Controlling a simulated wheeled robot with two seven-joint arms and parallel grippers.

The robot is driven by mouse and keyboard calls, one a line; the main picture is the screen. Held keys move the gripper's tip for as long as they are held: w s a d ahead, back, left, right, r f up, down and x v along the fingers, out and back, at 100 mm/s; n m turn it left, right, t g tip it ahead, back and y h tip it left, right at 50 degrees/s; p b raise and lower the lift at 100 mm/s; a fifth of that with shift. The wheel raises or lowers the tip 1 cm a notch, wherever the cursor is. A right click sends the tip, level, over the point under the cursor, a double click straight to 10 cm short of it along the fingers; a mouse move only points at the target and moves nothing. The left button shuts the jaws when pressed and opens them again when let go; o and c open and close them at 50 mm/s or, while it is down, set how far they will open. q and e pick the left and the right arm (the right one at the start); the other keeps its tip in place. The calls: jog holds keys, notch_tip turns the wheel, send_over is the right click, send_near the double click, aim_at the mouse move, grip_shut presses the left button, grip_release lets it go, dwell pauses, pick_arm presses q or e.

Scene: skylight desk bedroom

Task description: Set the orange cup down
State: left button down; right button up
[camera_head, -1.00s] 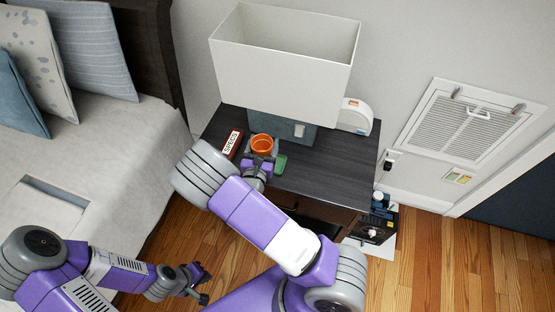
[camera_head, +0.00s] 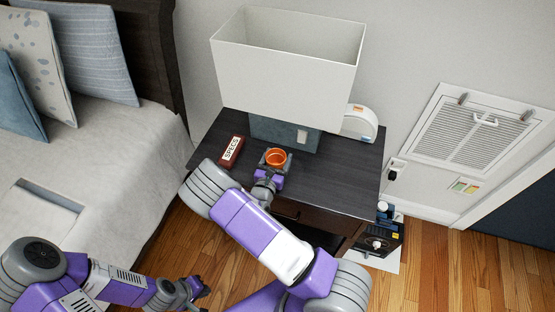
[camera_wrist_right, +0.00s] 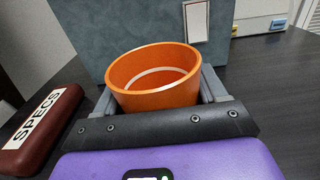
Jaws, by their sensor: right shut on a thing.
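The orange cup (camera_head: 275,157) is upright over the dark nightstand (camera_head: 335,175), in front of the lamp base. My right gripper (camera_head: 268,178) is shut on it, and in the right wrist view the cup (camera_wrist_right: 155,95) sits between the two grey fingers. The cup looks empty inside. Its bottom is hidden by the gripper, so I cannot tell whether it touches the top. My left gripper (camera_head: 198,290) is low at the left, over the floor and away from the nightstand; its jaws are too small to read.
A dark red SPECS case (camera_head: 232,150) lies left of the cup. A lamp with a large white shade (camera_head: 285,60) and blue-grey base (camera_head: 290,133) stands behind. A white rounded device (camera_head: 360,122) is at the back right. The right part of the top is clear.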

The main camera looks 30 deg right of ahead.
jog(key=shift+r, duration=0.15)
jog(key=shift+f, duration=0.2)
jog(key=o, duration=1.1)
jog(key=shift+r, duration=0.15)
jog(key=shift+s+a, duration=0.15)
jog(key=shift+a, duration=0.05)
jog(key=p+v, duration=0.2)
jog(key=v, duration=0.9)
jog(key=shift+s+a, duration=0.2)
